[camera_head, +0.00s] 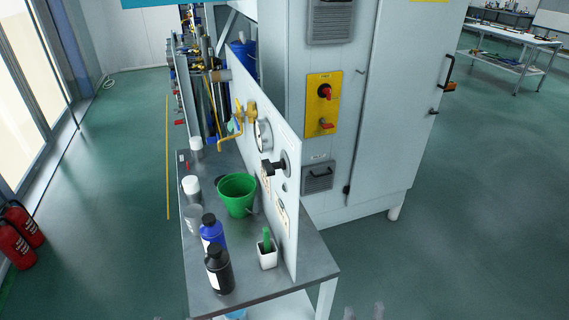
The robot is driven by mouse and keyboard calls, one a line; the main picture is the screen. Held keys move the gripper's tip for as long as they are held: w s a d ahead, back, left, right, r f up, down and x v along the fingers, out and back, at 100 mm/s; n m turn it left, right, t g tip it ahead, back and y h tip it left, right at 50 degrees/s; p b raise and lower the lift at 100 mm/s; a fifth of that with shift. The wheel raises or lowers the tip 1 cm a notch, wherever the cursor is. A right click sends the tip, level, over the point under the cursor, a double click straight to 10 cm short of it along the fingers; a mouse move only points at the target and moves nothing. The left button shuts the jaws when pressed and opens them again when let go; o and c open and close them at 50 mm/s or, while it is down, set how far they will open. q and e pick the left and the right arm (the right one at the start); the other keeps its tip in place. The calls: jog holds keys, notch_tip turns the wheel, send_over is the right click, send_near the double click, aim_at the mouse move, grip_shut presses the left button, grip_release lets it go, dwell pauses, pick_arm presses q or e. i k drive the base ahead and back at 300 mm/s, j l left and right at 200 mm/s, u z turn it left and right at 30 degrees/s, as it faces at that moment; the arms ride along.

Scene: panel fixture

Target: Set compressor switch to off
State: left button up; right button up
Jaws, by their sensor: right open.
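A yellow plate (312,108) is fixed to the front of the grey cabinet. It carries an upper red rotary switch (326,92) and a lower red handle (326,124). A black-handled knob (272,167) sits on the upright white panel (287,150), below a round gauge (263,135). The labels are too small to read, so I cannot tell which one is the compressor switch or its position. My right gripper (363,312) shows only as two grey fingertips at the bottom edge, apart and empty, far below and in front of the switches. My left gripper is not in view.
The grey cabinet (375,150) stands behind the panel. Fire extinguishers (22,226) stand left.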

aim_at(269, 168)
jog(key=j+u, duration=0.35)
jog(key=j, duration=0.9)
